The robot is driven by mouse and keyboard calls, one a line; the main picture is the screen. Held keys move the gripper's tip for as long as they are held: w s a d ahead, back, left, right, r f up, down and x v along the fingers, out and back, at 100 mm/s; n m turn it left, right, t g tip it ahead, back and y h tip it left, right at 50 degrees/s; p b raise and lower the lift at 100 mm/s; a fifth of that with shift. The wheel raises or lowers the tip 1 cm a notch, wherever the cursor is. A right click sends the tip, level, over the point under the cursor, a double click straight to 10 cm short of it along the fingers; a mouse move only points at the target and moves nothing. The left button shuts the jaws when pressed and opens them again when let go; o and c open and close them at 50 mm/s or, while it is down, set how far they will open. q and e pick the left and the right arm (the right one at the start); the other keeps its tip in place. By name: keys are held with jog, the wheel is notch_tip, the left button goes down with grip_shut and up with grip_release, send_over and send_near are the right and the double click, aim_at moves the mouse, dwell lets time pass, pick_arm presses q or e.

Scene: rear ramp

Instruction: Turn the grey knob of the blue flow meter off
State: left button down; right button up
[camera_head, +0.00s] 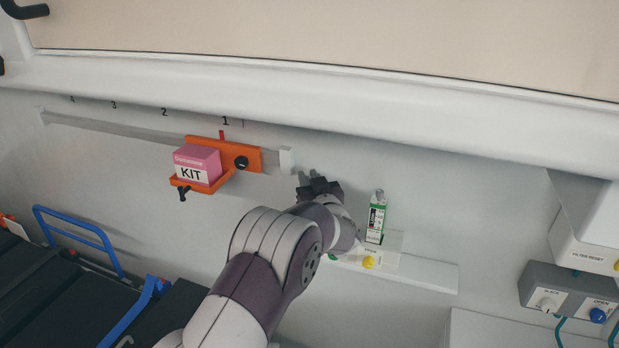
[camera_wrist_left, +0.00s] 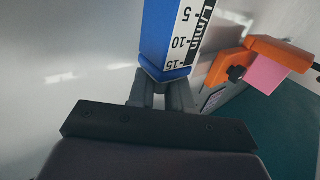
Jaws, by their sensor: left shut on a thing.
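The blue flow meter (camera_wrist_left: 165,35), a blue block with a white L/min scale, fills the upper middle of the left wrist view, its scale inverted. In the head view it is hidden behind my left arm. My left gripper (camera_wrist_left: 162,92) is shut at the meter's near end, with its two grey fingers on the grey knob; the knob itself is mostly hidden between them. In the head view my left gripper (camera_head: 319,188) is close to the wall, left of the green flow meter. My right gripper is not in view.
A green flow meter (camera_head: 376,217) with a yellow knob (camera_head: 368,262) stands close to the right of my arm. An orange bracket (camera_head: 251,158) with a pink KIT box (camera_head: 196,163) hangs on a wall rail at the left. A grey control box (camera_head: 541,282) is far right.

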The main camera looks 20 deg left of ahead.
pick_arm(q)
jog(key=n+g+y+p, duration=0.1)
jog(key=n+g+y, duration=0.1)
jog(key=g, duration=0.1)
jog(key=shift+w+r+n+y, duration=0.1)
jog(key=shift+r+n+y, duration=0.05)
jog(key=shift+n+y, duration=0.2)
jog(key=shift+n+g+y+p, duration=0.4)
jog(key=shift+n+g+y, duration=1.1)
jog(key=shift+g, duration=0.8)
jog(key=shift+n+g, duration=0.45)
jog(key=shift+g, duration=0.05)
jog(key=c, duration=1.1)
grip_release()
jog(key=shift+t, duration=0.3)
